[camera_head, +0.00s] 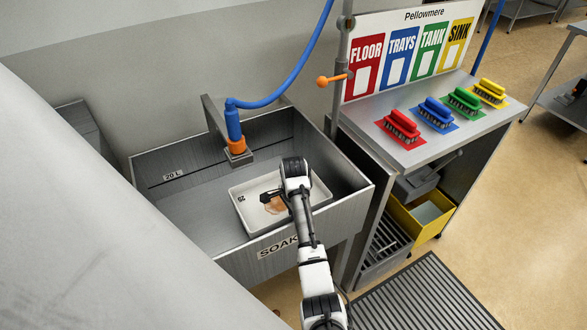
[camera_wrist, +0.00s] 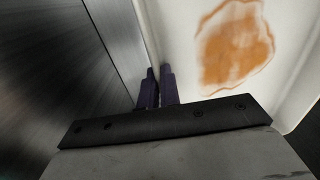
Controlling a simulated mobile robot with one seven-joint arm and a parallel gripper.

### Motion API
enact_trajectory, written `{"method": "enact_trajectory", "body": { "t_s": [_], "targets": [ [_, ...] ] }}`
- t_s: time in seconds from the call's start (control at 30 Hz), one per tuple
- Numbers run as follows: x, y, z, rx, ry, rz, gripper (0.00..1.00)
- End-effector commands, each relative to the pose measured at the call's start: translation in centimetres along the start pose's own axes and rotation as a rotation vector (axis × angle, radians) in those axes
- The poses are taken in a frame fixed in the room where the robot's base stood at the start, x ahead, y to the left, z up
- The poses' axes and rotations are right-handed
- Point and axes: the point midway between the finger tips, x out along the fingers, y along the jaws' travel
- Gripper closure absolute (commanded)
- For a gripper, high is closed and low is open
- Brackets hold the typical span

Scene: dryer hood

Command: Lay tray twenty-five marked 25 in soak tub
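The tray (camera_head: 250,217) is white and shallow, with an orange-brown stain on its floor. A small dark mark near its left end looks like two digits, too small to read surely. It shows within the outline of the steel soak tub (camera_head: 190,215), whose front is labelled SOAK. I cannot tell whether it rests on the tub floor. My gripper (camera_head: 266,197) is over the tray. In the wrist view, the two dark fingers (camera_wrist: 157,88) are close together on the tray's wall (camera_wrist: 148,40), which runs between them. The stained tray floor (camera_wrist: 285,85) lies to their right.
A blue hose with an orange-tipped nozzle (camera_head: 237,140) hangs over the tub's back. A steel bench (camera_head: 400,155) with several coloured brushes stands right of the tub, above a yellow bin (camera_head: 402,225). The tub's left part is clear.

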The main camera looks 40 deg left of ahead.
Motion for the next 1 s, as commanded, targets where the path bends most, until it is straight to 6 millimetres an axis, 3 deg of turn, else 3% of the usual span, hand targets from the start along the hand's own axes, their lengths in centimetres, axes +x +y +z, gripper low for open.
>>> {"method": "enact_trajectory", "body": {
  "t_s": [0.5,0.53,0.67,1.0],
  "targets": [
    [1.1,-0.1,0.0,-0.001,0.001,-0.002,1.00],
    [1.2,0.0,0.0,-0.001,0.000,0.001,0.92],
    [1.2,0.0,0.0,0.000,0.000,0.001,0.75],
    [0.9,0.0,0.0,0.000,0.000,-0.001,0.74]
  ]
}}
